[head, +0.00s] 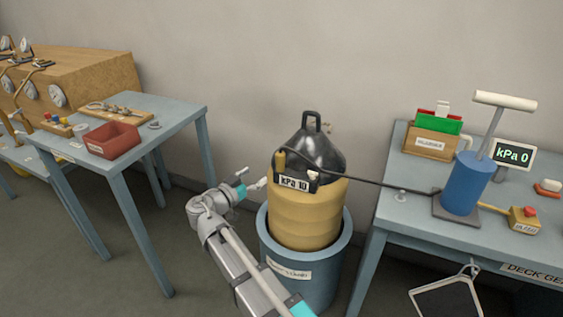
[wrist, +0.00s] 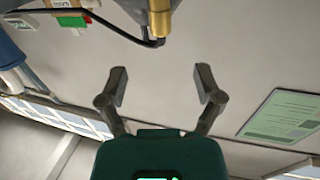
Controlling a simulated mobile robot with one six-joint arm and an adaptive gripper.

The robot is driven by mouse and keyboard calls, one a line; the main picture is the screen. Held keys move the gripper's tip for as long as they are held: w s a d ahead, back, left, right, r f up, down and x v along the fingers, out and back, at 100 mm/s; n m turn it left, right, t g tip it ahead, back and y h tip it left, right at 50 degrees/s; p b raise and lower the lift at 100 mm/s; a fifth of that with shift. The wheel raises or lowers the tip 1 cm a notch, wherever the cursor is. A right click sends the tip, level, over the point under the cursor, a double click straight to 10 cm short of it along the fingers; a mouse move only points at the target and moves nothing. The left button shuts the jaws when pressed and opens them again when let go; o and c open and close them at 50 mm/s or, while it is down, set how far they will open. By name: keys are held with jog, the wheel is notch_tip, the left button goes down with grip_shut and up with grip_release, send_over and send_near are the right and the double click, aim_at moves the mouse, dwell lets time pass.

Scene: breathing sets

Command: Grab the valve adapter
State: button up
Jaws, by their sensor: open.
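A brass cylindrical fitting, which looks like the valve adapter (head: 280,161), sits at the left side of the black hood, at the end of the dark hose. It also shows at the top edge of the wrist view (wrist: 161,17), partly cut off. My gripper (wrist: 160,76) is open and empty, with its two fingers apart. The fitting is in line with the gap, beyond the fingertips and not touching them. In the head view my gripper (head: 252,180) is small, just left of the hood and the fitting.
The black hood (head: 318,150) tops a tan ribbed body in a blue drum (head: 268,240). A dark hose (head: 375,186) runs to a blue pump (head: 468,185) on the right table (head: 420,226). A left table (head: 175,115) holds a red tray (head: 111,140).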

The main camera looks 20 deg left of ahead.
aim_at(277, 159)
jog(key=shift+x, duration=3.35)
jog(key=shift+w, duration=0.1)
jog(key=shift+x, duration=2.5)
jog(key=shift+d, duration=0.1)
grip_shut()
